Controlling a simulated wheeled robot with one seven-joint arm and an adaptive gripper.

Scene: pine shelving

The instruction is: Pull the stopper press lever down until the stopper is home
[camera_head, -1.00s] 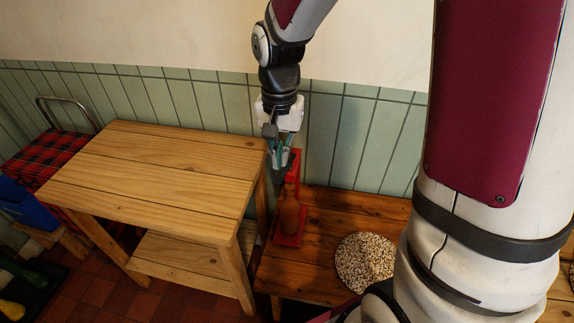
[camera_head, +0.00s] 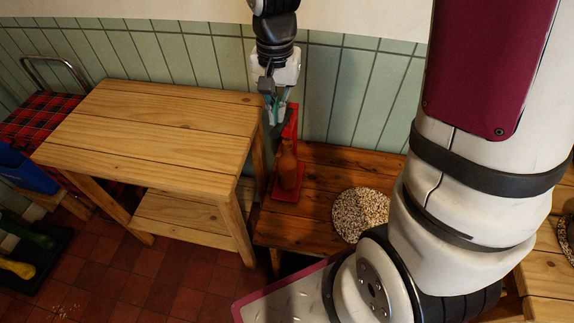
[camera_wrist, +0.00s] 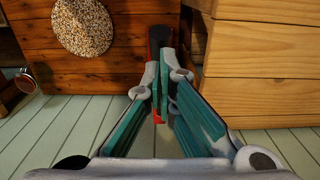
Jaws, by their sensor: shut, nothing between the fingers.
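The red stopper press (camera_head: 292,122) stands on the low wooden bench beside the tall table, against the green panelling. A reddish-brown bottle (camera_head: 287,168) stands upright on its red base. My gripper (camera_head: 275,117) is shut and empty, pointing down close to the top of the press. The press's dark lever is partly hidden by the fingers, and I cannot tell whether they touch it. In the wrist view, red parts of the press (camera_wrist: 153,43) show behind the fingertips. The bottle's mouth and the stopper are too small or hidden to make out.
The taller pine table (camera_head: 150,125) stands close on the left of the press. A round speckled mat (camera_head: 358,213) lies on the bench to the right. The bench top (camera_head: 325,175) is bare between them. A red tartan item (camera_head: 40,115) is at far left.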

